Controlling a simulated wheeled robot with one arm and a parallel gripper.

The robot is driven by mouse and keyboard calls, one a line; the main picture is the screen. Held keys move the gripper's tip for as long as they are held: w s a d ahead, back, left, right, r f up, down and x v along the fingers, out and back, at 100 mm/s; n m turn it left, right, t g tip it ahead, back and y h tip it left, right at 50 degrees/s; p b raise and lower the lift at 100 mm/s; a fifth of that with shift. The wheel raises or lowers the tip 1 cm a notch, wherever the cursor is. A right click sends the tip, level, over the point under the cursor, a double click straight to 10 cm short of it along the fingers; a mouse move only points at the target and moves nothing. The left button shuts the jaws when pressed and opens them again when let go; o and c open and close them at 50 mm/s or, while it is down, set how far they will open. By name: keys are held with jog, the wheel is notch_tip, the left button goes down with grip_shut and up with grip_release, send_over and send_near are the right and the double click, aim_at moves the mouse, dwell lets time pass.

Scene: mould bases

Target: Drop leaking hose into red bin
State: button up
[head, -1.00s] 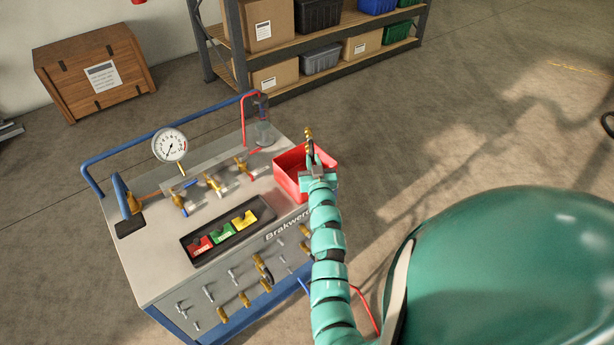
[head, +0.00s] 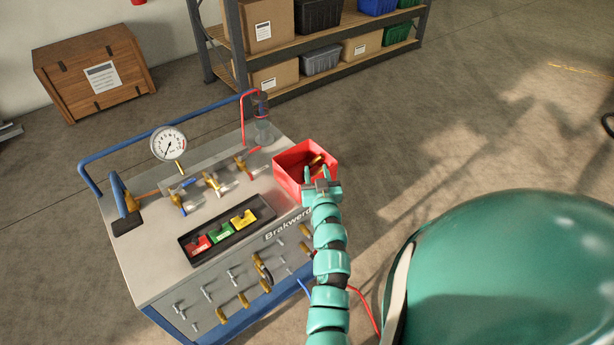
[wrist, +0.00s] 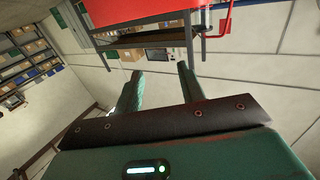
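The red bin (head: 290,158) sits at the right end of the grey bench top. The hose (head: 317,160), with brass-coloured ends and a dark middle, lies inside it, partly hidden by the bin wall and my fingers. My gripper (head: 316,173) is at the bin's near side with its two teal fingers apart. In the wrist view my gripper (wrist: 160,70) is open with nothing between the fingers. The red bin (wrist: 160,12) shows as a red band along the top there.
The bench (head: 160,265) carries a pressure gauge (head: 169,144), brass valves (head: 211,182) and a black tray (head: 190,249) with red, green and yellow blocks. Several hoses (head: 261,268) hang on its front pegs. A shelf rack (head: 300,80) and wooden crate (head: 95,75) stand behind.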

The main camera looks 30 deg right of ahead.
jog(key=b+v, duration=0.3)
jog(key=v, duration=0.8)
jog(key=shift+s, duration=0.25)
jog(key=shift+a, duration=0.1)
